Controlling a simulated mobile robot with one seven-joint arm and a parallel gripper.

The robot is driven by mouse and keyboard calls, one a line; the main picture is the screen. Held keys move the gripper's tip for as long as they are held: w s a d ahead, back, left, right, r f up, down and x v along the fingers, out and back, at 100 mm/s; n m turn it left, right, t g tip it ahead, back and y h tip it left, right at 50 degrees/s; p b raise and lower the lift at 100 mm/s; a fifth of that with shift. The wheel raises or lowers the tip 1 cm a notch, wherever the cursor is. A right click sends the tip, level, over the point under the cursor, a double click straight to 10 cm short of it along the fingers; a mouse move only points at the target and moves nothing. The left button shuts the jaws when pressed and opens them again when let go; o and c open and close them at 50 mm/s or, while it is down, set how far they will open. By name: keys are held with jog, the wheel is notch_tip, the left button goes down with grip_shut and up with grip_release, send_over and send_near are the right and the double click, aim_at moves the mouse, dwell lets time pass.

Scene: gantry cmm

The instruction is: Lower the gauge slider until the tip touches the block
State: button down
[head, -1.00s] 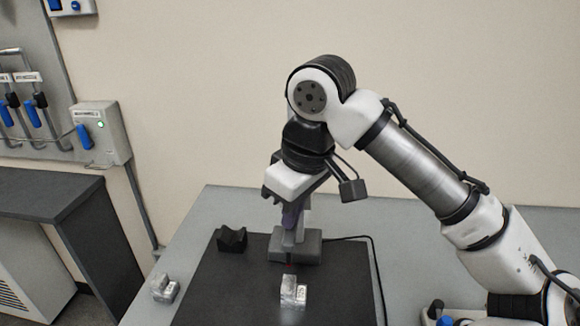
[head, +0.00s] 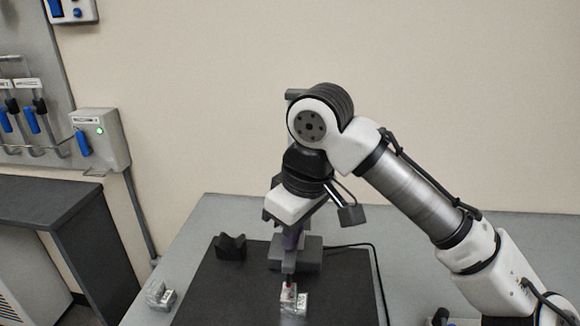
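The gauge (head: 308,254) stands on the dark mat, mostly hidden behind my arm's end. A thin stem with a red tip (head: 289,284) hangs below the slider, at the top of the silver metal block (head: 294,304) in this view. I cannot tell whether the tip touches the block or sits just above it. My gripper is at the slider, pointing down. Its fingers are mostly hidden, and I cannot see whether they are closed.
A black V-shaped holder (head: 230,246) stands on the mat (head: 222,285) left of the gauge. Another silver block (head: 158,296) lies on the grey table (head: 205,232) to the left. A cable (head: 374,262) runs from the gauge along the right side.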

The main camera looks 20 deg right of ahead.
jog(key=shift+f+b, duration=0.35)
jog(key=shift+f, duration=0.35)
dwell(0.6)
notch_tip(320, 180, up, 7)
jog(key=p, duration=0.7)
jog(key=shift+r, duration=0.1)
dwell(0.3)
